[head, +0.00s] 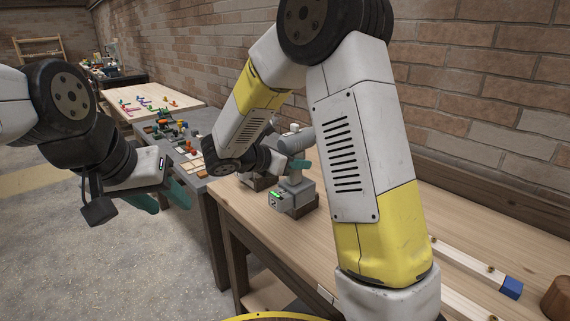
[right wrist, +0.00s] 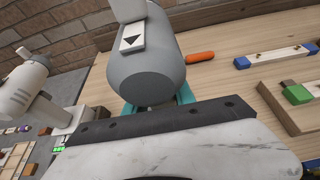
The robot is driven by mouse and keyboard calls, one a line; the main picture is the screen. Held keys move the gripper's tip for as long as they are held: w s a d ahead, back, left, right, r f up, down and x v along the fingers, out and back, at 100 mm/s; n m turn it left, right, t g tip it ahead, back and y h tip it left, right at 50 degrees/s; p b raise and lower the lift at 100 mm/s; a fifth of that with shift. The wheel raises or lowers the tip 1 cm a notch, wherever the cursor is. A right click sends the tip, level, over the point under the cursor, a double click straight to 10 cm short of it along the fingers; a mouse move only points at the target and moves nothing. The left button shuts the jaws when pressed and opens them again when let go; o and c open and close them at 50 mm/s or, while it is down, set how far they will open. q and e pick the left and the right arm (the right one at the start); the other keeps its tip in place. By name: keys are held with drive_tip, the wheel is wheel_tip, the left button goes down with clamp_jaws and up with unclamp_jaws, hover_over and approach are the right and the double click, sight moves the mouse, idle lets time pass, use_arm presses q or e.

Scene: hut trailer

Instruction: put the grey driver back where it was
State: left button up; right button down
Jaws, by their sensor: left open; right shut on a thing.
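The grey driver (head: 296,143) is upright over the workbench in the head view, its foot with a green light (head: 284,200) at a dark wooden block (head: 311,204). I cannot tell whether it is seated or just above. My right gripper (head: 300,164) is shut on its neck. In the right wrist view the driver's rounded grey body (right wrist: 147,70) fills the middle, between the teal fingers (right wrist: 158,103); its lower part is hidden. My left gripper (head: 164,199) is open and empty over the floor, left of the bench.
A second, paler driver (right wrist: 25,85) stands to the left in the right wrist view. An orange piece (right wrist: 200,57) and blue-ended strips (right wrist: 275,55) lie on the bench to the right. My right arm hides part of the bench. A table (head: 140,103) with small parts stands further back.

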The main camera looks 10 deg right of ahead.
drive_tip(key=w+f, duration=0.4)
drive_tip(key=w, duration=0.3)
drive_tip(key=shift+w, duration=0.4)
drive_tip(key=shift+f, duration=0.15)
drive_tip(key=c, duration=1)
unclamp_jaws()
drive_tip(key=shift+c, duration=0.2)
drive_tip(key=v, duration=1.2)
